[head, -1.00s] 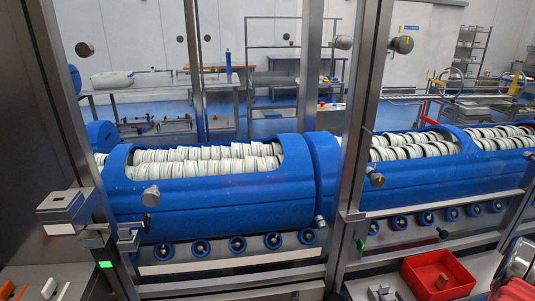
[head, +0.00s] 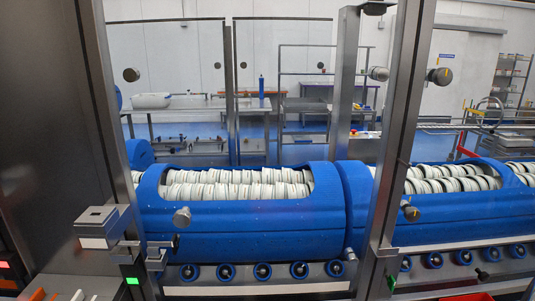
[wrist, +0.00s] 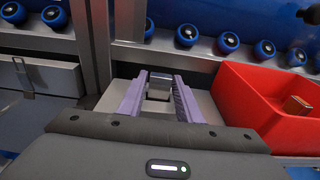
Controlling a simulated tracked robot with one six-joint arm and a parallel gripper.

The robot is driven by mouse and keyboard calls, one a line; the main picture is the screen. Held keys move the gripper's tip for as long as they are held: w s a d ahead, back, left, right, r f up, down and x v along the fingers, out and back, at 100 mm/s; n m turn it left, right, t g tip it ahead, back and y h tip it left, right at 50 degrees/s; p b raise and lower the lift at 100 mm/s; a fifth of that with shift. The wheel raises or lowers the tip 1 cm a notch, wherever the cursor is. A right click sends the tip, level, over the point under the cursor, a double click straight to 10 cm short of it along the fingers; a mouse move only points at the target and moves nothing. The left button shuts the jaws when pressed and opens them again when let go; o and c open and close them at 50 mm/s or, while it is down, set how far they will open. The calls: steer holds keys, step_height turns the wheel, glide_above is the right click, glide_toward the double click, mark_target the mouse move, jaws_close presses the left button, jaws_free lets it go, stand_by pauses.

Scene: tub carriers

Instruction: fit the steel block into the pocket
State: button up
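My gripper (wrist: 160,80) shows only in the wrist view, with its two pale purple fingers spread apart. The steel block (wrist: 159,86), small and grey, is between the fingertips, over a grey surface. I see no clear contact between block and fingers. In the head view, a grey metal fixture (head: 103,239) stands at the left on a post. A dark rectangular recess (head: 96,214) in its top looks like the pocket, and I see nothing in it.
A red bin (wrist: 238,98) with a brown block (wrist: 298,105) is close to the right of my fingers. Steel posts (head: 385,160) and a rail with blue rollers (head: 263,271) stand before blue tubs (head: 250,232) of white rings. A grey box (wrist: 45,78) is at left.

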steer(key=c, duration=0.7)
steer(key=shift+o, duration=0.2)
steer(key=shift+r, duration=2)
steer(key=shift+s+a, duration=0.3)
steer(key=shift+a, duration=0.05)
steer(key=w+a+r+n+y, duration=0.1)
steer(key=a+y, duration=0.1)
steer(key=a, duration=0.8)
steer(key=w+a+r+n+g+y, duration=0.1)
steer(key=a+r+n+y, duration=0.1)
steer(key=a, duration=0.8)
steer(key=w+a+r+n+g+y, duration=0.1)
steer(key=w+a+r+n+y, duration=0.1)
steer(key=a, duration=0.8)
steer(key=shift+a+y, duration=0.4)
steer(key=shift+y, duration=0.3)
steer(key=shift+f, duration=0.1)
